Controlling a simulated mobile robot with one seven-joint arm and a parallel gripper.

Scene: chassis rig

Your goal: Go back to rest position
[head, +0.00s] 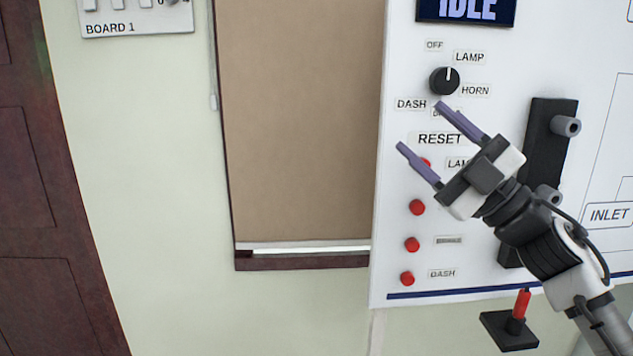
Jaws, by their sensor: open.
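My gripper (419,126) is in front of the white control panel (397,180), its two purple-grey fingers spread apart and pointing up and left. Nothing is between the fingers. The arm comes in from the lower right corner. The upper fingertip is a little below the black rotary knob (444,81), near the DASH label (411,104). From this view I cannot tell how far the fingers are from the panel.
Several red buttons (412,244) run down the panel. A black bar with grey knobs (546,122) is behind my arm. A red-handled lever (522,303) stands on a black base below. A display (467,8) reads IDLE. Left are a covered window (300,120), a door (30,200) and bare wall.

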